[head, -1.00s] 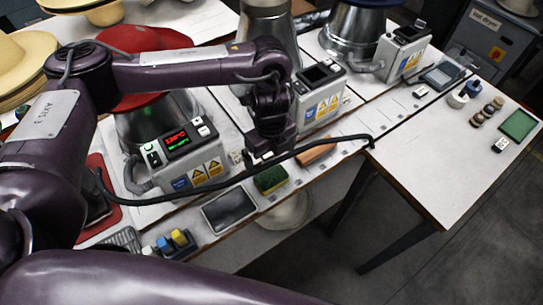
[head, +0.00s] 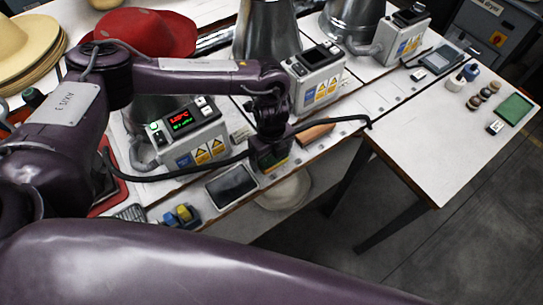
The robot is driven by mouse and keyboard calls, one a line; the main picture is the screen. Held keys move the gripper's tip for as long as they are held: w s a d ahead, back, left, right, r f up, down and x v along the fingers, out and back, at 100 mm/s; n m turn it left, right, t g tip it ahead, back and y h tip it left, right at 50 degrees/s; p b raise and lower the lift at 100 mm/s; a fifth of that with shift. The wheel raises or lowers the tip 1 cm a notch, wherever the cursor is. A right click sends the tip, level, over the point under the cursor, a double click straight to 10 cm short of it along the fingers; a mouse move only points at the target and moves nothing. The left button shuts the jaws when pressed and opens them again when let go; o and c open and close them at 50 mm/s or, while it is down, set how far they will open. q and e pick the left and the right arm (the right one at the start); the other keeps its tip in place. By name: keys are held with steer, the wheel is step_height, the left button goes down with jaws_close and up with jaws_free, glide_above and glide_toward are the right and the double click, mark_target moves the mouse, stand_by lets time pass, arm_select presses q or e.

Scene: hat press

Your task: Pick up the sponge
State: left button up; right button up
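The sponge (head: 277,165), green with a yellow layer, lies at the front edge of the white bench, mostly hidden by my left gripper. My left gripper (head: 268,160) points down right over the sponge, with its dark fingers at the sponge's sides. Whether the fingers press on it is too small and dark to tell. The sponge still looks to be at bench height. My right gripper is out of view.
A grey tray (head: 231,186) lies left of the sponge and an orange-brown block (head: 316,134) right of it. A press control box (head: 197,137) stands behind. A black cable (head: 335,122) crosses near the gripper. The red hat (head: 150,30) is farther back.

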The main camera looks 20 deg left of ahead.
arm_select(q)
steer(key=c, duration=0.5)
steer(key=shift+c, duration=1)
steer(key=shift+r, duration=0.1)
steer(key=shift+c, duration=0.2)
steer(key=shift+r, duration=0.5)
step_height(320, 180, up, 19)
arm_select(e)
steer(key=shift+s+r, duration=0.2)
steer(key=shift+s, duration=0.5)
